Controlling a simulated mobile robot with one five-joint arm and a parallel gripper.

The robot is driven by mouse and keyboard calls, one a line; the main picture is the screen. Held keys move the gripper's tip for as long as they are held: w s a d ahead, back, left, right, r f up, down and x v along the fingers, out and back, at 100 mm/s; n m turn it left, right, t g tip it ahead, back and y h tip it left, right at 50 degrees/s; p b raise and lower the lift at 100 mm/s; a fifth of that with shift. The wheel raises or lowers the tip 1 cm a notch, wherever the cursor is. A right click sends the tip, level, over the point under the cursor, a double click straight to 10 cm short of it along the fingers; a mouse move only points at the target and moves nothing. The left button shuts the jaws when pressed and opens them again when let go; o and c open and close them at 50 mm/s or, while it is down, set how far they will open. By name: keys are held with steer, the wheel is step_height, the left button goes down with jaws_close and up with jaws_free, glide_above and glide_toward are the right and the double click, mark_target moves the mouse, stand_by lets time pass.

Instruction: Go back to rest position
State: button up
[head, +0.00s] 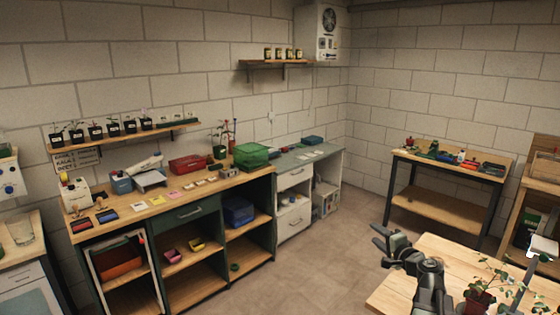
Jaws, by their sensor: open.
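My gripper (380,245) is in the lower right of the head view, at the end of my dark arm. Its two jaws are spread apart and nothing shows between them. It hangs in front of the floor, just left of the near wooden table (432,262). A seedling in a reddish pot (477,303) is at the lower right, to the right of my arm and partly cut off by the frame.
A long workbench (180,200) with boxes and cards stands along the left wall. A shelf (130,135) above it holds several black seedling pots. A table with tools (445,205) stands at the back right. The floor (320,265) between is clear.

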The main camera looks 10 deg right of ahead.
steer(key=s+a+f+n+g+y, duration=0.1)
steer(key=a+f+n+g+y, duration=0.2)
steer(key=a, duration=0.8)
steer(key=s+a+f+n+g, duration=0.1)
steer(key=a+f+n+g, duration=0.3)
steer(key=a, duration=0.7)
steer(key=s+a+f+n+g+y, duration=0.15)
steer(key=a+f+n, duration=0.3)
steer(key=a, duration=0.65)
steer(key=s+a+f+n+g+h, duration=0.2)
steer(key=s+a+f+n+g, duration=0.15)
steer(key=s+f, duration=0.3)
steer(key=s+d+f+g+h, duration=0.2)
steer(key=s+d+g+h, duration=0.2)
steer(key=s+d, duration=0.3)
steer(key=shift+s+d, duration=0.25)
steer(key=shift+d, duration=0.5)
steer(key=shift+h, duration=0.25)
steer(key=shift+c, duration=0.3)
steer(key=shift+c, duration=0.5)
